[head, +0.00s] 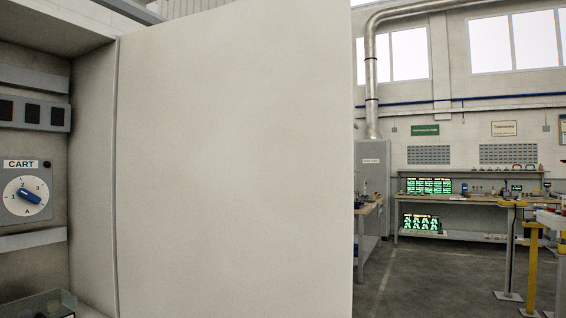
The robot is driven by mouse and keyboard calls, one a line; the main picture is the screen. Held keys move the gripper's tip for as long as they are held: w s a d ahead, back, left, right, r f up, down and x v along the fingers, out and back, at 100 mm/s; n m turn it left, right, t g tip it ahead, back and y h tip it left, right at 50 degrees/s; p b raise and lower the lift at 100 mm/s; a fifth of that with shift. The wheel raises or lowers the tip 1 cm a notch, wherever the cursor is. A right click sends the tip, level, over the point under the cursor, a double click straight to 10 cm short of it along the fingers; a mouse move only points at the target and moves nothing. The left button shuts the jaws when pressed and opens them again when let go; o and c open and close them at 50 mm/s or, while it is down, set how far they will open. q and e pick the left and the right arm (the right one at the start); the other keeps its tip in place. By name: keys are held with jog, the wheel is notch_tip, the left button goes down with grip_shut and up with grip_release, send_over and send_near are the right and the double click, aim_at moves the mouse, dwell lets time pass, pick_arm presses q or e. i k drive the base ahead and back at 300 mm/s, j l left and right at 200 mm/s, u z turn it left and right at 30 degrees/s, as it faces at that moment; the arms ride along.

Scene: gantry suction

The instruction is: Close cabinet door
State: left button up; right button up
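The cabinet door (235,160) is a large plain off-white panel filling the middle of the head view. It stands open, hinged along its left edge at the cabinet's side wall (94,175). The open cabinet at the left shows a grey panel with a CART label and a blue rotary knob (30,196). Neither of my grippers is in view. The door's lower edge is cut off by the picture.
Workbenches (465,200) with green-lit screens stand at the back right. A grey locker (372,185) and a silver duct (371,75) are behind the door's right edge. Yellow posts (531,265) stand at the far right. Grey floor (430,275) is clear between.

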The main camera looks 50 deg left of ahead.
aim_at(235, 160)
jog(key=i+l+u, duration=0.1)
jog(key=i, duration=0.4)
jog(key=i+l+u, duration=0.1)
jog(key=i, duration=0.4)
jog(key=i+l+u, duration=0.1)
jog(key=u, duration=0.25)
jog(key=i+l+u, duration=0.15)
jog(key=u, duration=0.2)
jog(key=i+l+u, duration=0.2)
jog(key=u, duration=0.15)
jog(key=i+l+u, duration=0.1)
jog(key=u, duration=0.25)
jog(key=i+l+u, duration=0.15)
jog(key=u, duration=0.2)
jog(key=i+l+u, duration=0.1)
jog(key=u, duration=0.25)
jog(key=i+l+u, duration=0.15)
jog(key=u, duration=0.35)
jog(key=i+l+u, duration=0.1)
jog(key=l+u, duration=0.35)
jog(key=i+l+u, duration=0.15)
jog(key=u, duration=0.15)
jog(key=l+u, duration=0.35)
jog(key=i+l+u, duration=0.1)
jog(key=l+u, duration=0.2)
